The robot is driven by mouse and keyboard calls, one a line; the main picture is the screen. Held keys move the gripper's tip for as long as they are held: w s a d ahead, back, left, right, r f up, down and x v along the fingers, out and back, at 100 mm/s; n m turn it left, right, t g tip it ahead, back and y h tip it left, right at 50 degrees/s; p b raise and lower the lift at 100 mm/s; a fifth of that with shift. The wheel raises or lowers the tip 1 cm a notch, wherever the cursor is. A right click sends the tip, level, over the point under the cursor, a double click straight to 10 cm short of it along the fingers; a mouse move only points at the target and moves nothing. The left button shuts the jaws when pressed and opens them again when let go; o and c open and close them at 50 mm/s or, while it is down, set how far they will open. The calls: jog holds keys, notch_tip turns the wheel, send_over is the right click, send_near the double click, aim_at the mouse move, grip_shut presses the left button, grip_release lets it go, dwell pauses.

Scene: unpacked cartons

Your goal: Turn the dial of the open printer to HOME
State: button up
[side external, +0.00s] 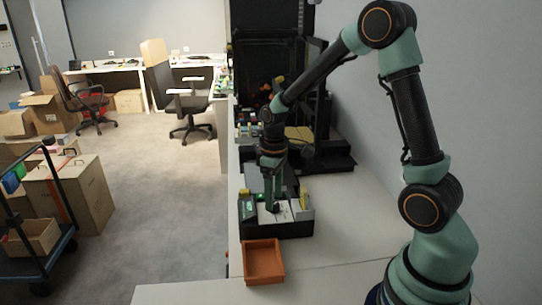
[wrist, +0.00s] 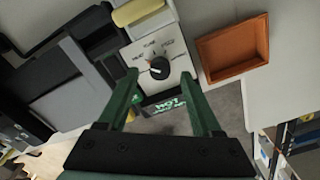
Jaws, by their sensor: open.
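The dial (wrist: 159,67) is a dark round knob on a pale panel in the wrist view, with a small light mark on it. Small printed labels sit around its upper side, too blurred to read surely. My gripper (wrist: 159,76) is open, its two green fingers on either side of the dial, with gaps to it. I cannot tell their height above the panel. In the side view my gripper (side external: 274,207) points down over the low black printer (side external: 282,229) and hides the dial.
An empty orange-brown tray (side external: 264,263) stands in front of the printer; the wrist view shows it right of the dial (wrist: 233,48). A tall black machine (side external: 262,55) stands behind. The pale tabletop (side external: 340,225) is clear to the right.

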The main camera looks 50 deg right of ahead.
jog(key=shift+f, duration=0.85)
jog(key=shift+c, duration=0.3)
grip_shut()
jog(key=shift+m, duration=0.4)
jog(key=m, duration=0.3)
jog(key=shift+m, duration=2.5)
jog(key=shift+r, duration=0.1)
